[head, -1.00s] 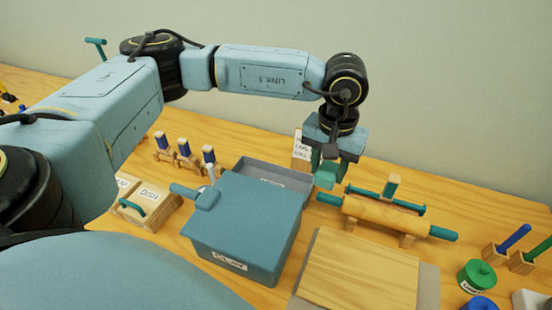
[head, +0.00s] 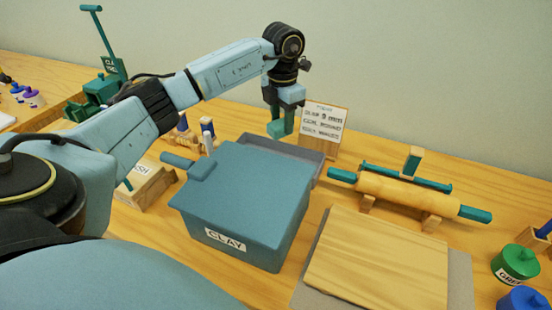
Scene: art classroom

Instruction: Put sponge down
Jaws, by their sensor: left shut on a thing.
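My left gripper (head: 283,118) points down over the grey tray (head: 300,153), behind the blue clay box. It is shut on a small green thing (head: 276,130) at its fingertips, which I take to be the sponge. Its outline is hard to tell from the fingers. It appears above the tray's back edge; whether it touches anything is not clear. The clay box in front hides part of the tray. My right gripper is not in view.
The lidded clay box (head: 240,215) stands in front of the tray. A sign card (head: 322,130) stands behind it. A rolling pin (head: 405,190) on a stand is right, with a wooden board (head: 375,260) before it. Green and blue pots (head: 515,262) stand far right.

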